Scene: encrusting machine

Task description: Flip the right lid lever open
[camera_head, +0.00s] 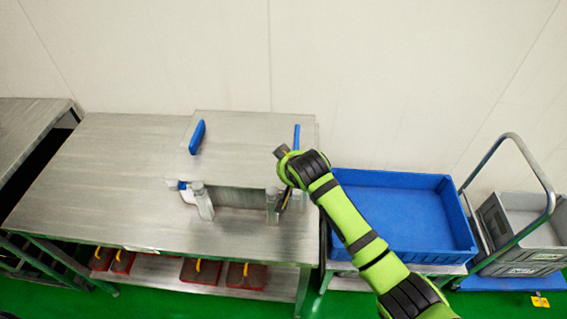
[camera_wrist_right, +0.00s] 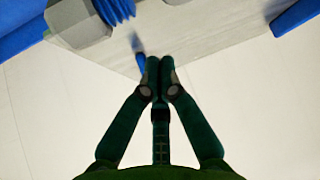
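The metal machine (camera_head: 243,140) stands on the right part of the steel table, its lid closed flat. Two blue handles show on its lid, one at left (camera_head: 197,137) and a thin one at right (camera_head: 297,138). A small blue-tipped lever (camera_head: 181,185) sits at the front left by a silver post. The matching right front post (camera_head: 272,206) is beside my right gripper (camera_head: 284,203), which hides any lever there. In the right wrist view my right gripper (camera_wrist_right: 159,64) has its fingers together, empty. A small blue piece (camera_wrist_right: 138,43) lies just past the tips; contact cannot be told. My left gripper is out of view.
A blue tray (camera_head: 456,222) stands to the right of the table, under my right arm. A trolley with grey crates (camera_head: 520,255) is further right. Red bins (camera_head: 197,270) sit on the lower shelf. The table's left part is clear.

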